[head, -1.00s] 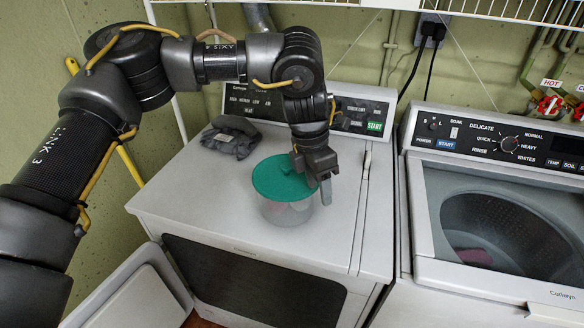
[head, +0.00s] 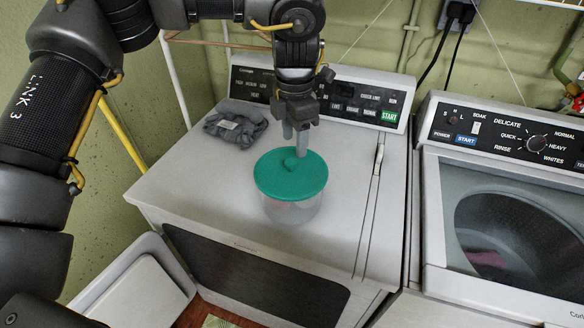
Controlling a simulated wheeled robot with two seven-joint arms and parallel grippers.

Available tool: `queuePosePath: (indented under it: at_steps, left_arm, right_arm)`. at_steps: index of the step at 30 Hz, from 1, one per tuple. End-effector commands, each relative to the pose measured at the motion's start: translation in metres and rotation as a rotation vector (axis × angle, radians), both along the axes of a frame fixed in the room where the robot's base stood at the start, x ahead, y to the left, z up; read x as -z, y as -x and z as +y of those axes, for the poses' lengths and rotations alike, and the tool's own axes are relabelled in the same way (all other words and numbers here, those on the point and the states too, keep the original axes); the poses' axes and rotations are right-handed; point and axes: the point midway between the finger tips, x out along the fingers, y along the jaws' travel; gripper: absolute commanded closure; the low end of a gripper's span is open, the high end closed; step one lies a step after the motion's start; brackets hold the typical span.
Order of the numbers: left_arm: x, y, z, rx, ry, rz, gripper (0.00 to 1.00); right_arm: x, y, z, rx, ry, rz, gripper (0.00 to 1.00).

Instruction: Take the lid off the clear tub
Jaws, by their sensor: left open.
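The clear tub (head: 291,212) stands upright on top of the white dryer. Its round green lid (head: 280,182) sits flat on it, with a small green knob in the middle. My left gripper (head: 294,146) points down over the back part of the lid, with its two fingers apart and nothing between them. The fingertips are close to the knob; I cannot tell whether they touch the lid. My right gripper is not in view.
A crumpled grey cloth (head: 236,124) lies on the dryer (head: 180,187) at the back left. The washer (head: 430,250) stands to the right, with a dark drum under its lid. The dryer top around the tub is clear.

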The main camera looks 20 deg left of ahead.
Motion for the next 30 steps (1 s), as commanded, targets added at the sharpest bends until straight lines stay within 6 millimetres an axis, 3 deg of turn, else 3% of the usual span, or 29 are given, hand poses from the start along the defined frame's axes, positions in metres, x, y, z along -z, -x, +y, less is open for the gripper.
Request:
queuePosePath:
  at_steps: [5,8,15,23,30]
  left_arm:
    - [0.004,0.001,0.001,-0.001,0.001,0.001,0.49]
    - [0.016,0.005,0.003,0.000,0.000,0.004,0.49]
    - [0.047,0.008,0.004,-0.002,0.001,0.002,0.49]
    - [0.052,0.007,0.004,-0.002,0.001,-0.001,0.49]
    - [0.052,0.007,0.004,-0.002,0.001,-0.001,0.77]
  right_arm:
    - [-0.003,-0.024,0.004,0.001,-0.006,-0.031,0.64]
    - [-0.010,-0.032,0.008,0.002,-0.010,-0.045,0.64]
    - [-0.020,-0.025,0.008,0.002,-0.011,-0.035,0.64]
    - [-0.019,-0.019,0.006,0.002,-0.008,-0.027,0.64]
    - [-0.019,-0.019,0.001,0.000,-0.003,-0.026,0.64]
